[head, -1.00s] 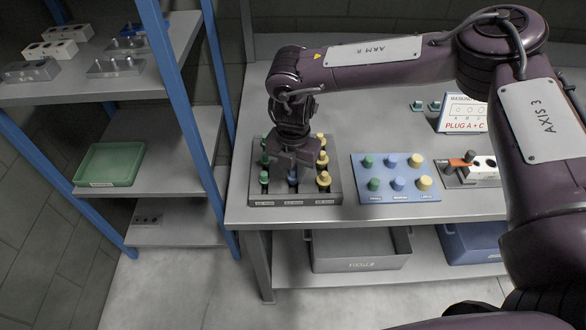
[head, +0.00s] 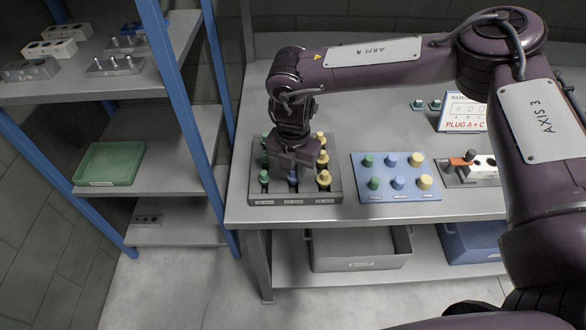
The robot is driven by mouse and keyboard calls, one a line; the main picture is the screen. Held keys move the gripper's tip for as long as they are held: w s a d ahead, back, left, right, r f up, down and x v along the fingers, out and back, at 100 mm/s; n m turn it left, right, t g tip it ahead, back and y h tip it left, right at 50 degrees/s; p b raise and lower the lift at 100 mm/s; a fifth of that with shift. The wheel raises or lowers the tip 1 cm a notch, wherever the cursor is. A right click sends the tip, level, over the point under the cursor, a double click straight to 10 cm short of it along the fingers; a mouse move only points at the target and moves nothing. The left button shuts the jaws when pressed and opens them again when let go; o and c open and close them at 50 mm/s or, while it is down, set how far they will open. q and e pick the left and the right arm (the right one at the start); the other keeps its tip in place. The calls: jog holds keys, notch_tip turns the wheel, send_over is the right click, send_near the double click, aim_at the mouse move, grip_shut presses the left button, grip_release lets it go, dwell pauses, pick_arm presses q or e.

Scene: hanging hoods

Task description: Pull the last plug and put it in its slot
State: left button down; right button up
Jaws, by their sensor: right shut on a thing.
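My right gripper (head: 293,170) reaches straight down into the middle column of a dark grey tray (head: 340,195) of plugs on the bench. It is shut on a plug there, which the gripper body hides, so I cannot tell its colour or whether it is clear of its slot. More yellow plugs stand behind, and green ones are partly hidden. My left gripper is out of view.
Right of the tray lies a blue board (head: 408,191) with green, blue and yellow plugs. Further right is a white block (head: 486,165) in an orange clamp (head: 462,159). A sign (head: 463,112) reads "PLUG A + C". Two teal plugs (head: 434,104) stand near it. Shelves flank the left.

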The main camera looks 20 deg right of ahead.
jog(key=shift+f+b, duration=0.4)
jog(key=shift+f, duration=0.35)
dwell(0.3)
jog(key=o, duration=1)
